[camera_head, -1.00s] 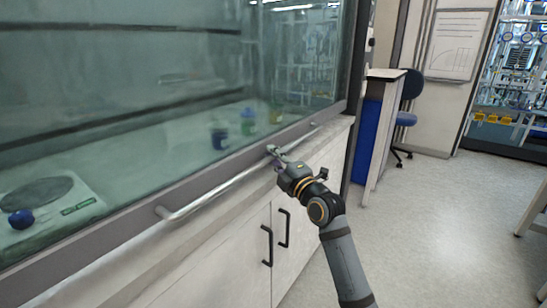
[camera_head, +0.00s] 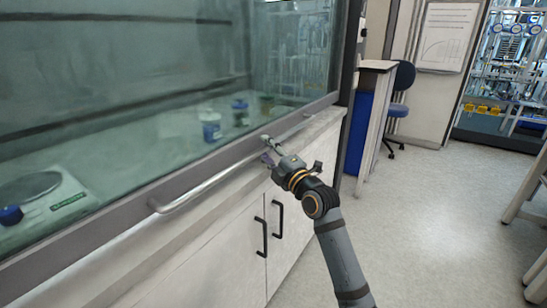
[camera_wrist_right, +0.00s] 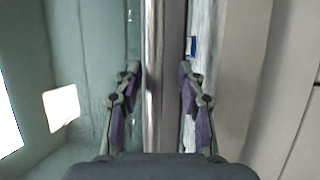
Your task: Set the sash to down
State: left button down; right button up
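The glass sash (camera_head: 130,75) of a fume hood fills the left of the head view. Its grey lower frame (camera_head: 110,208) sits near the level of the worktop edge, and a silver handle bar (camera_head: 205,187) runs along it. My right gripper (camera_head: 267,143) is at the right part of the bar. In the right wrist view, the two fingers of my right gripper (camera_wrist_right: 160,85) are apart, one on each side of the bar (camera_wrist_right: 154,80). I cannot tell whether either finger touches it. My left gripper is not in view.
Behind the glass are a blue-labelled bottle (camera_head: 210,127), other small bottles and a white plate device (camera_head: 50,195). White cabinet doors with black handles (camera_head: 261,238) are below. A blue chair (camera_head: 402,85) stands behind a side bench. The floor (camera_head: 440,200) at right is clear.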

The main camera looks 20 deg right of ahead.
jog(key=v, duration=1.1)
jog(key=shift+s, duration=0.25)
jog(key=shift+f, duration=0.1)
